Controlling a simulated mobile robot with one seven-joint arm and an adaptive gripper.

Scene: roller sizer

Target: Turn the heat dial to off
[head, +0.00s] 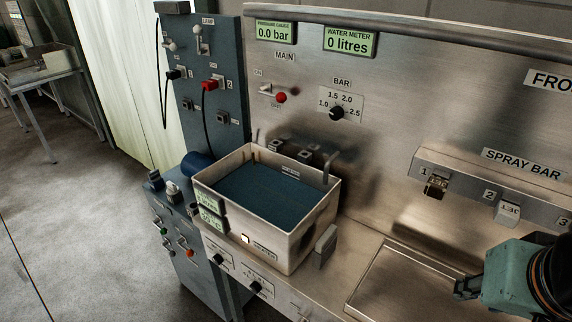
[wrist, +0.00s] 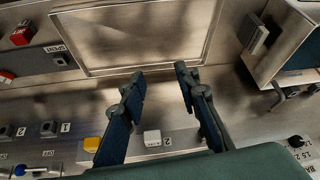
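Two black dials sit on the front panel below the tank in the head view, a left dial (head: 217,259) and a right dial (head: 255,288). Their labels are too small to read, so I cannot tell which is the heat dial or its setting. Another black dial (head: 336,113), marked BAR, is on the back wall. My gripper (head: 466,288) is at the lower right, well to the right of these dials. In the wrist view my gripper (wrist: 160,75) is open, with nothing between its fingers. The front panel dials are not seen there.
An open tank (head: 318,210) with dark blue contents stands on the steel bench. A shallow recessed tray (head: 385,268) lies right of it. The spray bar housing (head: 465,182) juts from the back wall. A grey control column (head: 215,75) with switches stands behind left. Floor is clear left.

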